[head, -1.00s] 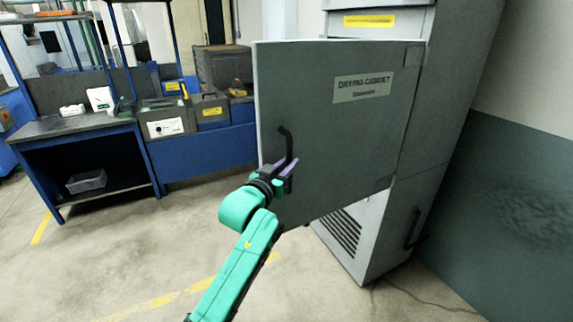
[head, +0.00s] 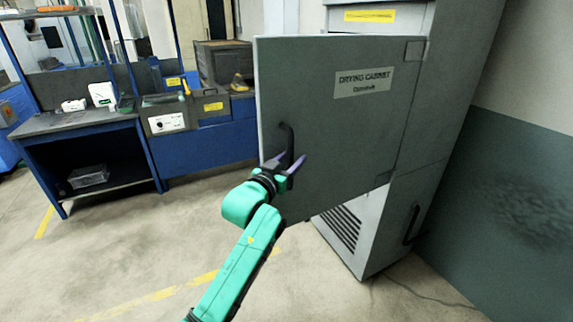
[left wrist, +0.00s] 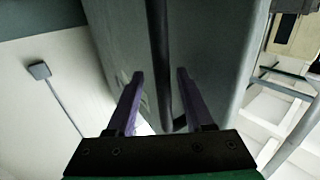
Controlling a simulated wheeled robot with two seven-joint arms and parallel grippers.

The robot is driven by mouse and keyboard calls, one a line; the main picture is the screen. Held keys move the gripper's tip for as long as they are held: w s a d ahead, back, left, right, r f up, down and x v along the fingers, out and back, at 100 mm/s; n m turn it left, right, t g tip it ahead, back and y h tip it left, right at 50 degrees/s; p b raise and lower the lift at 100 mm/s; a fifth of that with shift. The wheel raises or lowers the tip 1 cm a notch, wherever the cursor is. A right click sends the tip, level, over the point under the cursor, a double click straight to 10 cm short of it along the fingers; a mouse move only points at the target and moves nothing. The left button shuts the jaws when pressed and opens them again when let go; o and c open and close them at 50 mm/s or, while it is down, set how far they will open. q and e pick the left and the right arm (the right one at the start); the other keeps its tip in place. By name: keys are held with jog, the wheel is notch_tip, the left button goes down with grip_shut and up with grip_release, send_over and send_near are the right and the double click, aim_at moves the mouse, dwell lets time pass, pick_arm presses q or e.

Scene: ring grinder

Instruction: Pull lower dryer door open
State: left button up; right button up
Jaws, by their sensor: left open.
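The drying cabinet door (head: 330,125) is grey, carries a "DRYING CABINET" label and stands swung out from the cabinet, hinged at its right side. Its black bar handle (head: 288,138) is near the door's left edge. My left gripper (head: 291,167) is at the lower end of this handle with its purple fingers spread. In the left wrist view the handle (left wrist: 159,60) runs between the two open fingers (left wrist: 159,95), apart from both. My right gripper is in neither view.
Below the door, the cabinet's lower section has a vent grille (head: 341,227) and another black handle (head: 411,224). A blue workbench (head: 85,125) with grey boxes stands at the left. The floor (head: 125,250) in front is clear.

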pick_arm(q)
jog(key=shift+s+a+f, duration=0.1)
jog(key=shift+s+a, duration=0.1)
jog(key=b+v, duration=0.4)
jog(key=v, duration=0.9)
jog(key=shift+s, duration=0.45)
